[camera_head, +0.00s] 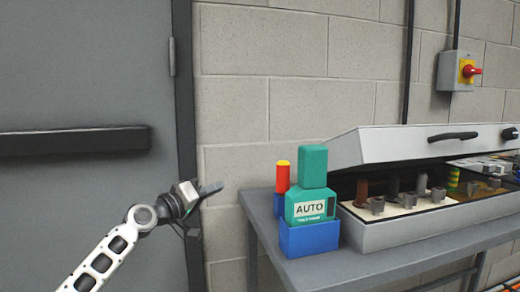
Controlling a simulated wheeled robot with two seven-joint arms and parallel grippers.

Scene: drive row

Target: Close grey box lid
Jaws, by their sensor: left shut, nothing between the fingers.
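The grey box (385,235) stands on the table at the right, with several dark and grey parts inside. Its pale grey lid (385,148) is tilted, partly open, with a gap along the front; a black handle is on the lid's front edge. My left gripper (212,189) is shut and empty, in front of the door frame, to the left of the table and well apart from the box. My right gripper is not in view. The box's right end is cut off by the picture edge.
The grey table (330,273) has a narrow clear front strip. A red switch (468,71) is on the wall.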

